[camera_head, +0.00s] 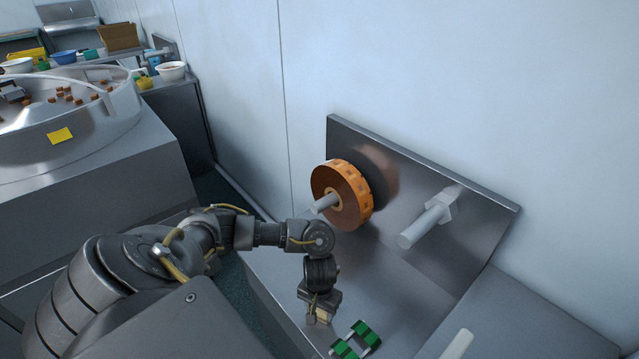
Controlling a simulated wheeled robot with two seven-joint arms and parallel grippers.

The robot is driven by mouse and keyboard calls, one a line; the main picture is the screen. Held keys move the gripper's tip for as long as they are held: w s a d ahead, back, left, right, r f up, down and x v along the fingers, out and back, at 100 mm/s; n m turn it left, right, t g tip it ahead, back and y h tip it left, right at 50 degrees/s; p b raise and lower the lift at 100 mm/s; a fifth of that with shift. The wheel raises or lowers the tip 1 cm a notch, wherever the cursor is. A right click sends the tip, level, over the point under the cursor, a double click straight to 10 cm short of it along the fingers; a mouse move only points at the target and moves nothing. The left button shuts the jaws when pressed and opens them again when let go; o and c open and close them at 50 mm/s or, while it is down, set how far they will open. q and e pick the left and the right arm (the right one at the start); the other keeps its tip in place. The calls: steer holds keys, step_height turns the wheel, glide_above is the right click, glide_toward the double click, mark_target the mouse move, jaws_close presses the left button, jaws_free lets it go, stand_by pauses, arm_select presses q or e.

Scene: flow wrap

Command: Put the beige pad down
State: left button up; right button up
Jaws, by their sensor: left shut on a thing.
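My left gripper (318,316) points down over the grey metal surface, to the left of the green object. It is shut on a small beige pad (323,314), of which only a small part shows between the fingers. Whether the pad touches the surface below, I cannot tell. My right gripper is not in view.
A green object with pale bars (355,341) lies close to the right of my left gripper. An orange roll (343,194) sits on a spindle, with a bare spindle (425,222) to its right. A cream rod-like thing (457,345) shows at the bottom edge. The metal surface (395,290) between is clear.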

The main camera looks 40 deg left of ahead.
arm_select(q)
steer(key=o, duration=0.9)
steer(key=shift+f, duration=0.15)
steer(key=shift+c, duration=0.2)
steer(key=shift+o, duration=1)
steer(key=shift+r, duration=0.3)
step_height(320, 180, up, 12)
steer(key=p, duration=0.6)
steer(key=shift+f, duration=0.15)
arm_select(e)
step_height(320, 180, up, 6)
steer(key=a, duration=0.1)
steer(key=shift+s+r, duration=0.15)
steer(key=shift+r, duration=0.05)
arm_select(q)
steer(key=shift+d, duration=0.1)
